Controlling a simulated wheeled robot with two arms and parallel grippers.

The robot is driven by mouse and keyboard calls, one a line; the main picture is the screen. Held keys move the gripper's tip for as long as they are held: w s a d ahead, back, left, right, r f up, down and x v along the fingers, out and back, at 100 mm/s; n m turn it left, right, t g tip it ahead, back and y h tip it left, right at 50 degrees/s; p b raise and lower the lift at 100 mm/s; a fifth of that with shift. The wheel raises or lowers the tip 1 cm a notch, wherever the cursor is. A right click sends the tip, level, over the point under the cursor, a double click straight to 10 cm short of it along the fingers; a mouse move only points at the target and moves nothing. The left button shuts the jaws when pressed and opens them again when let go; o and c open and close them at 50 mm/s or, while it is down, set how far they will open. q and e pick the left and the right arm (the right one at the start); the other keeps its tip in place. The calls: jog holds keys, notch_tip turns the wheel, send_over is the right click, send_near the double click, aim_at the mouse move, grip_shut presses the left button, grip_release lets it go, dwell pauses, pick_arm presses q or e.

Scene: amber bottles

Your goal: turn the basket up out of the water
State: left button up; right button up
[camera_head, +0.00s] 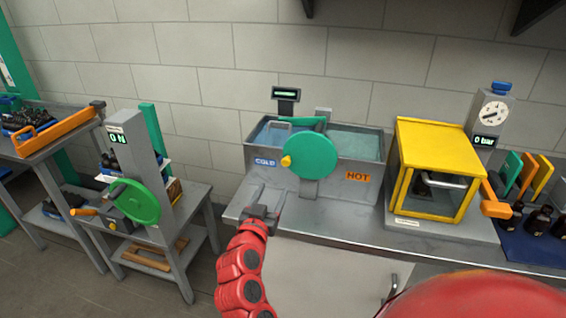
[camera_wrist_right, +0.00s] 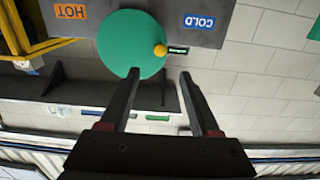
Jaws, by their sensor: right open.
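The metal water tank (camera_head: 330,151) stands on the bench, with a COLD label at left and a HOT label at right. A green wheel (camera_head: 312,155) with a yellow knob (camera_head: 286,161) is on its front; the wheel (camera_wrist_right: 125,42) and knob (camera_wrist_right: 160,50) also show in the wrist view. A grey frame (camera_head: 278,124) shows over the water on the cold side; I cannot tell if it is the basket, and the wheel hides part of the tank. My right gripper (camera_head: 263,200) is open and empty, below and left of the knob, apart from it. My left gripper is out of view.
A yellow-framed cabinet (camera_head: 437,150) with an orange handle stands right of the tank, with dark bottles (camera_head: 538,220) beyond. At left is a stand with another green wheel (camera_head: 137,202). The bench top (camera_head: 335,213) before the tank is clear.

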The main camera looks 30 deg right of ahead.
aim_at(285, 164)
jog(key=p+x, duration=0.3)
jog(key=x, duration=0.8)
jog(key=shift+w+d, duration=0.1)
jog(key=shift+p+x, duration=0.35)
jog(key=shift+x, duration=0.45)
jog(key=shift+f, duration=0.1)
grip_shut()
